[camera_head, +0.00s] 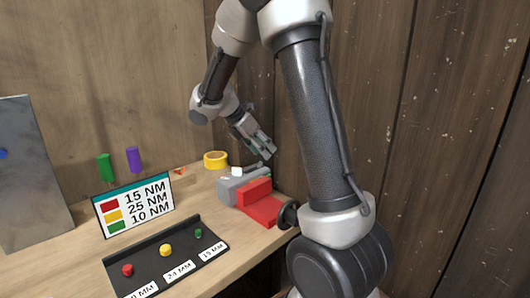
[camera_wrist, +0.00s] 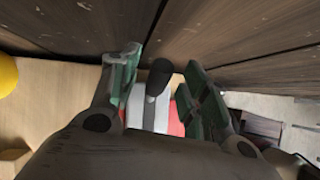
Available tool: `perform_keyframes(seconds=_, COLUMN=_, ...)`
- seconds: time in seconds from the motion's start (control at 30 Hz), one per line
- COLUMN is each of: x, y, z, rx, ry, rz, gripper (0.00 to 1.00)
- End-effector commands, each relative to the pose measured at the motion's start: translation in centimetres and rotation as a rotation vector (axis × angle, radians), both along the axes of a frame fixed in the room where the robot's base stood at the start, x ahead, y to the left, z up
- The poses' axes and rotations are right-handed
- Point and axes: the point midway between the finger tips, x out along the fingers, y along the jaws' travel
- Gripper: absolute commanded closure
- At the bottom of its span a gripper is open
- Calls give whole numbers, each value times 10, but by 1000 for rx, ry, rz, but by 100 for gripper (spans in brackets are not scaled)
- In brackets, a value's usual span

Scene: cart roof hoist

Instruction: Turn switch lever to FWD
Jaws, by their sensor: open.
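My gripper (camera_head: 262,152) is open, above the back right of the wooden bench. In the wrist view, my gripper (camera_wrist: 158,75) has its two green-padded fingers apart, with a dark rounded knob (camera_wrist: 160,72) on a short grey stem showing between them. I cannot tell whether this knob is the switch lever, or how far it is from the fingers. White and red surfaces lie behind it. In the head view, a grey block (camera_head: 232,189) and a red block (camera_head: 260,203) sit below my gripper. No FWD marking is readable.
A yellow ring (camera_head: 216,159) lies left of the grey block. A torque sign (camera_head: 135,207) and a black tray (camera_head: 168,262) with coloured pieces stand nearer the front. A grey panel (camera_head: 30,180) stands at far left. Wooden walls (camera_head: 440,120) close the back and right.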

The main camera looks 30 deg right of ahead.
Motion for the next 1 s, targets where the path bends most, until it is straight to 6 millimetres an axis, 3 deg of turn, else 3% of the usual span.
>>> perform_keyframes(seconds=0.2, x=5, y=30, z=41, rx=1, ry=-5, rz=3, gripper=54)
perform_keyframes(seconds=0.43, x=7, y=53, z=71, rx=1, ry=-3, rz=2, gripper=54)
perform_keyframes(seconds=1.0, x=7, y=58, z=79, rx=1, ry=-1, rz=0, gripper=54)
